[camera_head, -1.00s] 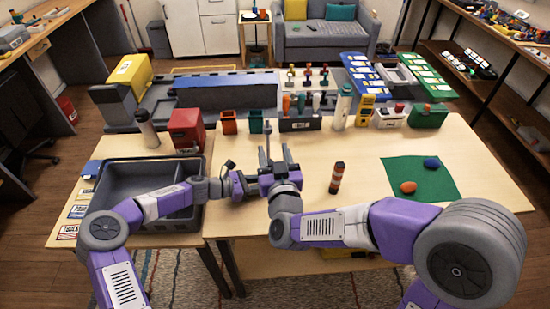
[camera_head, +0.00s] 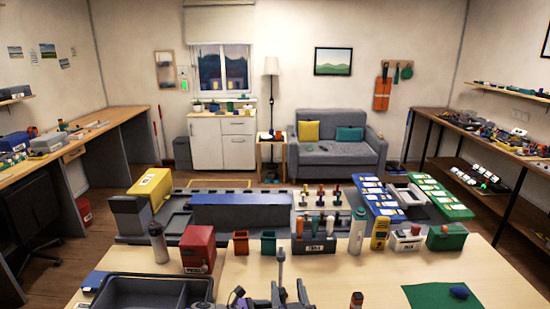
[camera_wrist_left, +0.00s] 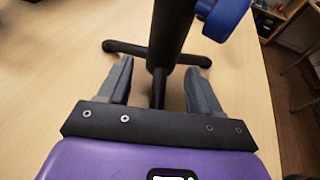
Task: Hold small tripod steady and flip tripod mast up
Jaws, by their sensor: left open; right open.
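The small tripod shows in the head view as a thin grey upright mast (camera_head: 281,268) at the bottom edge; its base is cut off there. In the left wrist view the dark tripod (camera_wrist_left: 170,38) stands on the table with its legs spread and a blue knob at the upper right. My left gripper (camera_wrist_left: 158,72) is open, with its fingers on either side of the tripod's lower part; contact cannot be told. My right gripper (camera_head: 289,292) is open beside the mast in the head view, only its fingers showing.
A grey tray (camera_head: 150,292) is at the lower left. A green mat (camera_head: 435,296) with a blue object lies further right. A red box (camera_head: 198,250), a bottle (camera_head: 157,244) and several holders line the table's back.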

